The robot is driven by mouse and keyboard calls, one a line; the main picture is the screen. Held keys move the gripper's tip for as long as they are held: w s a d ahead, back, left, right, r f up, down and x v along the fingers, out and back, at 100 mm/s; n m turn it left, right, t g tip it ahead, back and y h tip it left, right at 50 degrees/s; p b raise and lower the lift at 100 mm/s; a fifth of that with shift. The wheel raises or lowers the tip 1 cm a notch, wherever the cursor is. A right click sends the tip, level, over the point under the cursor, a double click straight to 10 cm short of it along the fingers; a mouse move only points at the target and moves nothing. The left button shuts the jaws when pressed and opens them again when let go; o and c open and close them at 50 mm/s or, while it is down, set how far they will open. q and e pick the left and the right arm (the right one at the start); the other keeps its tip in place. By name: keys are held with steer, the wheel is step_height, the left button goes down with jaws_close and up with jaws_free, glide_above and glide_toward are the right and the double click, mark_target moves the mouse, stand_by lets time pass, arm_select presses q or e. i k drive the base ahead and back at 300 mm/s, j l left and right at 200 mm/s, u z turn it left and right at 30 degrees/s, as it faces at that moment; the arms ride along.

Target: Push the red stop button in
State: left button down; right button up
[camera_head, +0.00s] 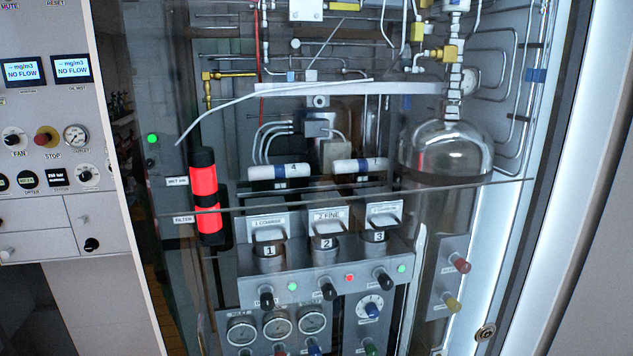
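The red stop button (42,138) is on the white control panel (30,215) at the left edge of the head view. It is a round red knob with yellow showing around it, above the label STOP. It sits between the FAN knob (12,139) and a round gauge (76,136). I cannot tell from this angle how far in the button stands. Neither of my grippers shows in the view, and nothing covers the button.
Two NO FLOW displays (70,69) sit above the button; small knobs and dials lie below. A pale door frame (565,180) stands at the right.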

mark_target(42, 140)
steer(key=u, duration=1.3)
